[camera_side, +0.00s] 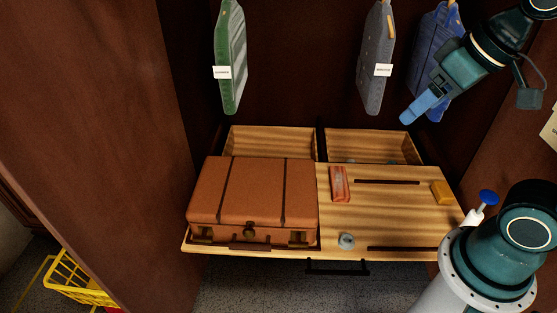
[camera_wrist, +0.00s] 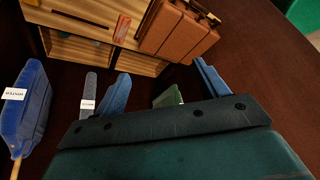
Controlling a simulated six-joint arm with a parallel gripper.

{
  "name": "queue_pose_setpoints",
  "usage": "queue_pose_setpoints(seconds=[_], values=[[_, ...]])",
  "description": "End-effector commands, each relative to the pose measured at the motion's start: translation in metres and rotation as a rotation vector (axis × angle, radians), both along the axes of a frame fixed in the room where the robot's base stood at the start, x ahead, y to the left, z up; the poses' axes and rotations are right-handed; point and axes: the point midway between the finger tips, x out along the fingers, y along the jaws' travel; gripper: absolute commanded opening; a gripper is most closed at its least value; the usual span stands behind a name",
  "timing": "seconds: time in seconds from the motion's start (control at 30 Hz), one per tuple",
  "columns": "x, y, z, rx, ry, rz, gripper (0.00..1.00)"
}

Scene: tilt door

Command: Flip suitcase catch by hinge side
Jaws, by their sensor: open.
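A brown suitcase (camera_side: 262,190) lies flat and closed on the left of a wooden shelf, its front facing the camera. A catch (camera_side: 203,237) shows at its front left corner and another catch (camera_side: 297,238) at its front right. A dark clasp (camera_side: 249,229) and a handle (camera_side: 250,246) sit between them. In the wrist view the suitcase (camera_wrist: 175,35) is at top, its catches small and unclear. My gripper (camera_side: 405,121) hangs in the air at upper right, well apart from the suitcase. Its two blue fingers are spread and empty in the wrist view (camera_wrist: 162,70).
The wooden shelf (camera_side: 395,212) carries an orange-red item (camera_side: 339,184), a yellow block (camera_side: 442,192) and a grey round item (camera_side: 346,241). Green (camera_side: 230,60), grey (camera_side: 375,60) and blue (camera_side: 433,50) tagged garment-like items hang above. Two open compartments (camera_side: 270,140) lie behind. A blue-topped bottle (camera_side: 488,197) stands at right.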

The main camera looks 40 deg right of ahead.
Motion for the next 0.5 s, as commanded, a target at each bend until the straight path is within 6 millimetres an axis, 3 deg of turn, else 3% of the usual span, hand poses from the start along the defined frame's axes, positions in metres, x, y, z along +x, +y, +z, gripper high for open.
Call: queue_pose_setpoints(seconds=[0.23,0.5], values=[[0.052,0.015,0.015,0.048,0.054,-0.060,0.73],[0.112,0.037,0.019,0.093,0.111,-0.134,0.73]])
